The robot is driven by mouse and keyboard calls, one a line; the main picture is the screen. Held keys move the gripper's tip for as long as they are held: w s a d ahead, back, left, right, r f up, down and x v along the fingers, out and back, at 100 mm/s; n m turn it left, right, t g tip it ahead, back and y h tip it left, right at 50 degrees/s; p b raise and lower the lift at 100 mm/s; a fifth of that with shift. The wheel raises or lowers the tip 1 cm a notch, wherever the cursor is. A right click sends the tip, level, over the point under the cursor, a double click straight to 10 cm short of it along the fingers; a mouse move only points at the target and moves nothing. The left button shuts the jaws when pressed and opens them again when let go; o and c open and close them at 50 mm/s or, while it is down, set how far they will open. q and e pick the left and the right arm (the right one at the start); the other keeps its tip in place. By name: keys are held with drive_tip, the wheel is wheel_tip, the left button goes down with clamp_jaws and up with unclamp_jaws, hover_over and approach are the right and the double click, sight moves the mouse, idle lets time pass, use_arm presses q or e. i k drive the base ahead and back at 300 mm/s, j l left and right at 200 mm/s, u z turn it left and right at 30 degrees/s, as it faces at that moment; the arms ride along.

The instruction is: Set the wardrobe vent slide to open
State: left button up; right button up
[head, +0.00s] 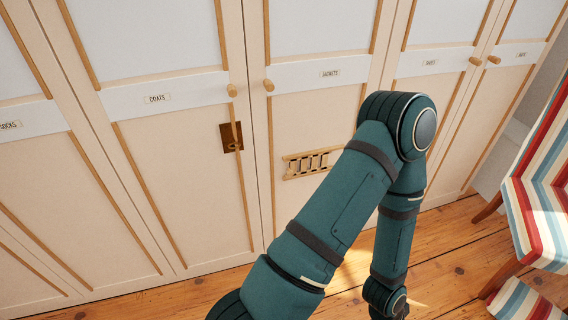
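The wardrobe vent slide (305,163) is a small wooden slatted piece set low on the wardrobe door labelled JACKETS. Its right end meets the outline of my arm, so part of it may be hidden. Whether its slots are open or covered is too small to tell. One teal arm of mine rises from the bottom middle, bends at an elbow right of the vent and drops toward the floor at the lower right.
The pale wardrobe (60,190) spans the back, with round wooden knobs and a dark brass plate (231,137) on the COATS door. A striped chair (545,180) stands at the right. Plank floor (450,245) is partly clear between them.

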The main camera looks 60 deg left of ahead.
sight(310, 167)
drive_tip(key=u, duration=1.8)
drive_tip(key=i+l, duration=0.2)
drive_tip(key=l, duration=0.15)
drive_tip(key=i+l+z, duration=0.15)
drive_tip(key=l, duration=0.25)
drive_tip(key=i+l, duration=0.25)
drive_tip(key=l+z, duration=0.05)
drive_tip(key=l, duration=0.05)
